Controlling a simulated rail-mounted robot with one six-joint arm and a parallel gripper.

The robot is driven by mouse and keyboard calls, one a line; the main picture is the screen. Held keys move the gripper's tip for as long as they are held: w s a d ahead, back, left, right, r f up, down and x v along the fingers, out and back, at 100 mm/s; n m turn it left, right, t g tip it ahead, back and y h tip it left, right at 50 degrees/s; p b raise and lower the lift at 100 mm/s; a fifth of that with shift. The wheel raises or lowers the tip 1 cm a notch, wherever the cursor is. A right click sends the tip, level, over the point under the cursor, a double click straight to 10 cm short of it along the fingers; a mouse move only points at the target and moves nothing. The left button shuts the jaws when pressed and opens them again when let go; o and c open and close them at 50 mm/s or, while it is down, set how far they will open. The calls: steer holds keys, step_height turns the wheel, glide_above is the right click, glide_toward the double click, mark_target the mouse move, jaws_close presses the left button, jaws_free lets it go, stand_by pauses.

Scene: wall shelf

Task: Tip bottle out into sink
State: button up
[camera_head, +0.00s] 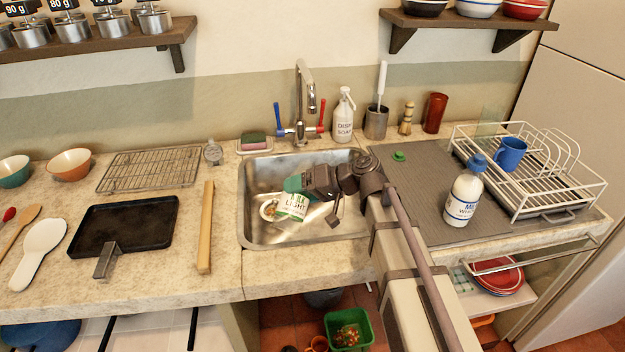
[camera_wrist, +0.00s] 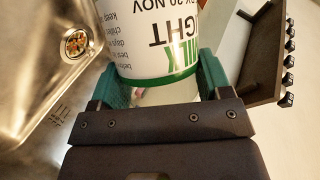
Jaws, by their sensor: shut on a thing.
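My gripper (camera_head: 300,187) is shut on a white milk bottle (camera_head: 291,207) labelled "LIGHT", with a green band. It holds the bottle over the steel sink (camera_head: 257,178). The bottle is tilted; its mouth and any liquid cannot be made out. In the wrist view the green fingers of my gripper (camera_wrist: 160,82) are on both sides of the bottle (camera_wrist: 152,35), whose lettering appears upside down. The sink drain (camera_wrist: 76,42), with small bits in it, lies to the left there. A loose green cap (camera_head: 399,156) lies on the grey mat.
A second milk bottle (camera_head: 463,196) with a blue cap stands on the grey mat (camera_head: 420,178) right of the sink. A dish rack (camera_head: 565,192) with a blue mug (camera_head: 510,153) stands further right. The tap (camera_head: 303,95) and soap bottle (camera_head: 344,118) are behind the sink.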

steer(key=shift+w+d+f+n+t+h+b, duration=0.15)
steer(key=shift+f+n+t+b, duration=0.2)
steer(key=shift+f+b, duration=0.25)
steer(key=shift+w+a+f+n+t+h+b, duration=0.15)
steer(key=shift+f+n+t+b, duration=0.1)
steer(key=shift+f+n+b, duration=0.3)
steer(key=shift+s+r+n+t+h, duration=0.25)
steer(key=shift+s+n+t+h, duration=0.1)
steer(key=shift+n+t, duration=0.15)
steer(key=shift+s+a+r+n+t+p, duration=0.1)
steer(key=shift+s+r+n+t+p, duration=0.25)
steer(key=shift+r+n+t+p, duration=0.2)
steer(key=shift+s+a+r+n+t+p, duration=0.1)
steer(key=shift+s+r+n+t+p, duration=0.25)
steer(key=shift+n+t, duration=0.3)
steer(key=shift+r+n+t+h, duration=0.25)
steer(key=shift+r+n+t, duration=0.4)
steer(key=shift+n, duration=0.25)
steer(key=shift+f, duration=0.1)
